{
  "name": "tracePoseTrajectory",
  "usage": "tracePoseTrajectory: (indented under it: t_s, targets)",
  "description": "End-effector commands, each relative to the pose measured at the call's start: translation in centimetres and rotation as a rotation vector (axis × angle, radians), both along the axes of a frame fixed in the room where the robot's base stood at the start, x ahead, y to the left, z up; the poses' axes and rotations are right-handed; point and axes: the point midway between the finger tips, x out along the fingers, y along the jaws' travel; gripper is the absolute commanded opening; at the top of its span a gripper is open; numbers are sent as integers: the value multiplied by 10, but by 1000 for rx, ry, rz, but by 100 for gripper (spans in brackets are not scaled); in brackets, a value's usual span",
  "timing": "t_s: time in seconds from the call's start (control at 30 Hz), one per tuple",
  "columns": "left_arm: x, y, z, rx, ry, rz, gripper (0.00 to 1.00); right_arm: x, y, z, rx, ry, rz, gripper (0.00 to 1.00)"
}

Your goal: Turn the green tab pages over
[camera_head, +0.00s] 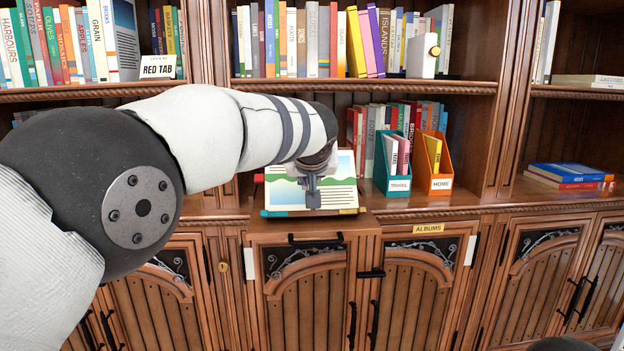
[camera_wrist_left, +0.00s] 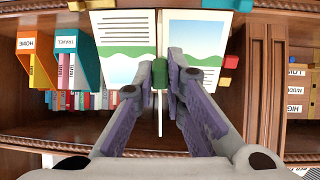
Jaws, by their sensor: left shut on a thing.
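An open picture book (camera_head: 338,196) with a green hill and text on its pages lies on the cabinet ledge. In the left wrist view its two open pages (camera_wrist_left: 120,45) show, and a page (camera_wrist_left: 160,115) stands nearly edge-on between them. A green tab (camera_wrist_left: 160,74) is on this page. My left gripper (camera_head: 313,192) is over the book and hides part of it in the head view. In the wrist view the left gripper's fingers (camera_wrist_left: 168,78) are shut on the green tab. My right gripper is not in view.
A teal TRAVEL box (camera_head: 393,165) and an orange HOME box (camera_head: 435,163) stand right of the book, with a row of books behind. A shelf (camera_head: 370,86) full of books runs above. The ledge between is clear.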

Motion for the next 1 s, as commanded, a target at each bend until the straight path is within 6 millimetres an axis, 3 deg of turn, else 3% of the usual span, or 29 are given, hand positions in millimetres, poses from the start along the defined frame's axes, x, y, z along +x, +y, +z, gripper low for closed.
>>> tracePoseTrajectory:
  t_s: [0.57, 0.6, 0.67, 1.0]
  targets:
    - [-1, -1, -2, 7, 8, 6, 0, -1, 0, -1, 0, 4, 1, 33]
    - [-1, -1, -2, 7, 8, 6, 20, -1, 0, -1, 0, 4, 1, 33]
    - [-1, -1, -2, 7, 7, 6, 32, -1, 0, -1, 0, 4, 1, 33]
    - [-3, -1, 2, 8, 2, 3, 32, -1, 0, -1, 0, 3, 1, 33]
